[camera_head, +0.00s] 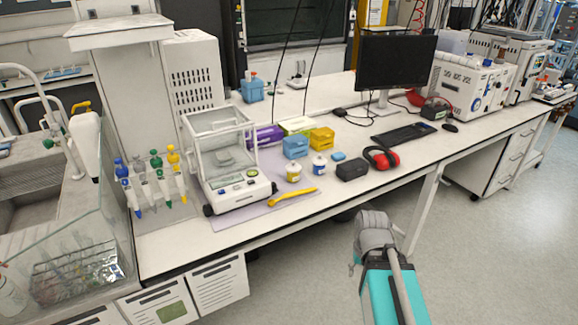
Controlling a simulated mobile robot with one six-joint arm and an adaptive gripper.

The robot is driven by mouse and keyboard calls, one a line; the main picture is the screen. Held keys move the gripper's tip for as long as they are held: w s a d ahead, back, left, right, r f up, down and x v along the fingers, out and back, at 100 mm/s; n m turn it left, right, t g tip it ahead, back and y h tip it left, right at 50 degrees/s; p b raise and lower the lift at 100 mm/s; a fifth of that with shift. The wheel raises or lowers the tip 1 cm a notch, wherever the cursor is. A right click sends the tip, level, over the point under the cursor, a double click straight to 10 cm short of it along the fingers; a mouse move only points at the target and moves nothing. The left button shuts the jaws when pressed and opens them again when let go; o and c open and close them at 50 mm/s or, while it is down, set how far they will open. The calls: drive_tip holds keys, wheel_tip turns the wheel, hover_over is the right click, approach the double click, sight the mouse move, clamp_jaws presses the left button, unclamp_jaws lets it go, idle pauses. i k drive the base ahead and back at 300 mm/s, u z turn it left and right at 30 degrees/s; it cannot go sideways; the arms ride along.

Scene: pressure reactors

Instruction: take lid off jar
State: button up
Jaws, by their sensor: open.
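Two small lidded jars stand on the bench beside the balance. One jar (293,174) is white with a yellow band, and the other jar (319,168) is white with a blue band. Both are upright and close together, with their lids apparently on. Which one is the task's jar I cannot tell. My arm, grey and teal, shows at the lower right in front of the bench, over the floor. My gripper's fingers do not show in this view, and no part of my arm touches the jars.
The balance (227,190) with its glass draft shield stands left of the jars. A yellow tool (292,197) lies in front of them. A black case (352,171), red ear defenders (381,158) and a blue box (295,148) are close by.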

sight(293, 167)
drive_tip(key=i, duration=0.85)
drive_tip(key=z, duration=0.05)
